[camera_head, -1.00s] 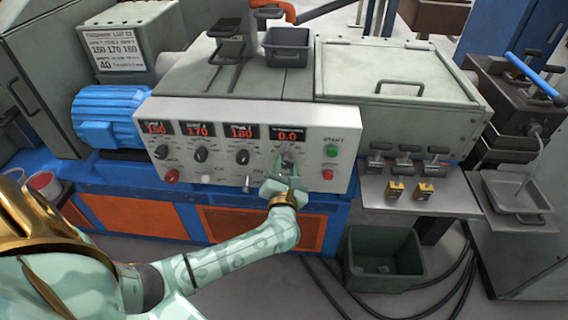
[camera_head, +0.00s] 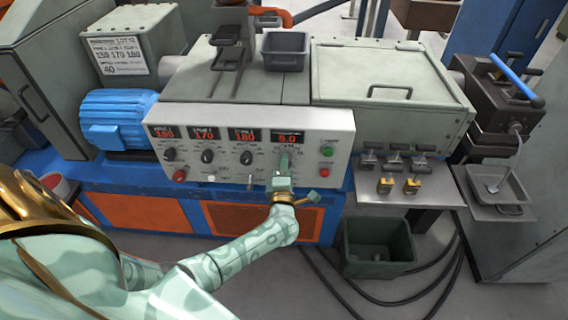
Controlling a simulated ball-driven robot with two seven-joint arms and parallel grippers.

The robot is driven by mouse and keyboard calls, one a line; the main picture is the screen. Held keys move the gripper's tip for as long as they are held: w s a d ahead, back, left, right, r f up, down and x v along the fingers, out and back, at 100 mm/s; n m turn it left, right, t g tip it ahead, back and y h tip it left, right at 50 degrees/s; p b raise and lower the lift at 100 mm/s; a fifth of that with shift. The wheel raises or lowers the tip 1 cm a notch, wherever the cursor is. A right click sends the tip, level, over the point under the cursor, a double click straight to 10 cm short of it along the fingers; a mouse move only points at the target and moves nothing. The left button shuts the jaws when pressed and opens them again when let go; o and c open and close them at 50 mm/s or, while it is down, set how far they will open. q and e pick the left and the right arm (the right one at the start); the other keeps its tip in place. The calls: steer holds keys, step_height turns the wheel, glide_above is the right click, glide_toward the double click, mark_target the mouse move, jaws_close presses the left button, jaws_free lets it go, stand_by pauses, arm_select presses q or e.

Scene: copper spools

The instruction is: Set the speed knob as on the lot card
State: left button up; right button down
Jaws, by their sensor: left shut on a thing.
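The control panel (camera_head: 330,143) faces me below the grey machine top. Its right-hand display (camera_head: 287,138) shows lit red digits ending in .0; the first digit is too blurred to be sure of. My left gripper (camera_head: 284,161) is shut on the speed knob under that display and hides most of it. The lot card (camera_head: 121,56) is on the grey box at the upper left; it shows 150 170 180 with 40 below, the small print unreadable. The other three displays (camera_head: 204,134) seem to show 150, 170 and 180. My right gripper is not in view.
A green button (camera_head: 326,152) and a red button (camera_head: 325,173) sit close right of my gripper. Three dark knobs (camera_head: 207,157) and a toggle switch (camera_head: 250,181) are to its left.

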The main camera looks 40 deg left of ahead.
arm_select(q)
steer(key=shift+s+m+h+p, duration=0.1)
steer(key=shift+m+h+p, duration=0.2)
steer(key=shift+m+p, duration=2.55)
steer(key=m+b, duration=0.2)
steer(key=m, duration=0.1)
steer(key=o, duration=1)
